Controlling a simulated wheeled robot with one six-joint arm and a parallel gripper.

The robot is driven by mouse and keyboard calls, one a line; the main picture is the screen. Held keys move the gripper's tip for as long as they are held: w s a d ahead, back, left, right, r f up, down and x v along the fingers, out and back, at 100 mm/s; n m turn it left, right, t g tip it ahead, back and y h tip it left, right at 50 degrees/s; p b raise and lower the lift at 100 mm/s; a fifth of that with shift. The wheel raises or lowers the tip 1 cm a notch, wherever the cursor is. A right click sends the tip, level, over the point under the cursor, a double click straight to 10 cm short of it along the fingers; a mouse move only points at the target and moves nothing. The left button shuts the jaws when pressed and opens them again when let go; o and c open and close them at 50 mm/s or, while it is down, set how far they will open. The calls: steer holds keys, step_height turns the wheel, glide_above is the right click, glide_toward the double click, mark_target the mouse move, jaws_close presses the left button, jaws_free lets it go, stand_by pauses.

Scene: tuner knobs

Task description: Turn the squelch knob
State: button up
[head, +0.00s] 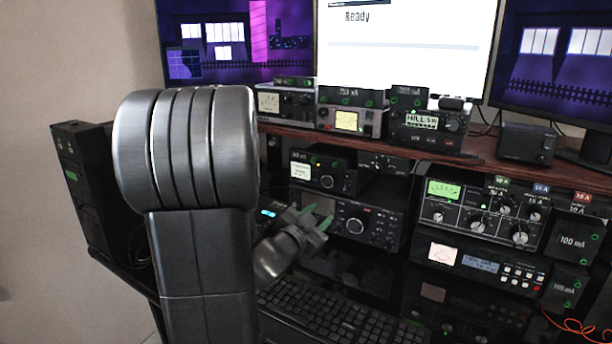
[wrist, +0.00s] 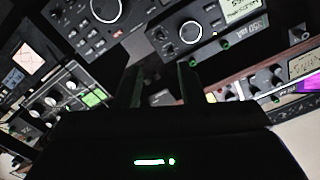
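No label reading "squelch" is legible, so I cannot tell which knob it is. In the head view my gripper (head: 317,216) is in front of the stacked radios, its two fingers apart and nothing seen between them. The wrist view, turned around, shows the dark fingers (wrist: 162,75) spread with a gap. Nearest are a radio with a large round knob (head: 355,225), also in the wrist view (wrist: 106,10), and above it a smaller radio with a round knob (head: 327,181), also in the wrist view (wrist: 190,32). My gripper partly covers the larger radio's left side.
A wooden shelf (head: 470,160) with several small radios runs above. To the right stands a unit with a green display (head: 443,190) and several knobs. A keyboard (head: 340,318) lies below my gripper. Monitors (head: 405,50) stand behind. My arm hides the left part of the desk.

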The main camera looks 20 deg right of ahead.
steer(key=n+p, duration=0.2)
steer(key=n, duration=0.5)
glide_toward(345, 192)
steer(key=x, duration=0.7)
steer(key=shift+w+d+r, duration=0.1)
steer(key=shift+w+d, duration=0.15)
steer(key=shift+w, duration=0.1)
jaws_close()
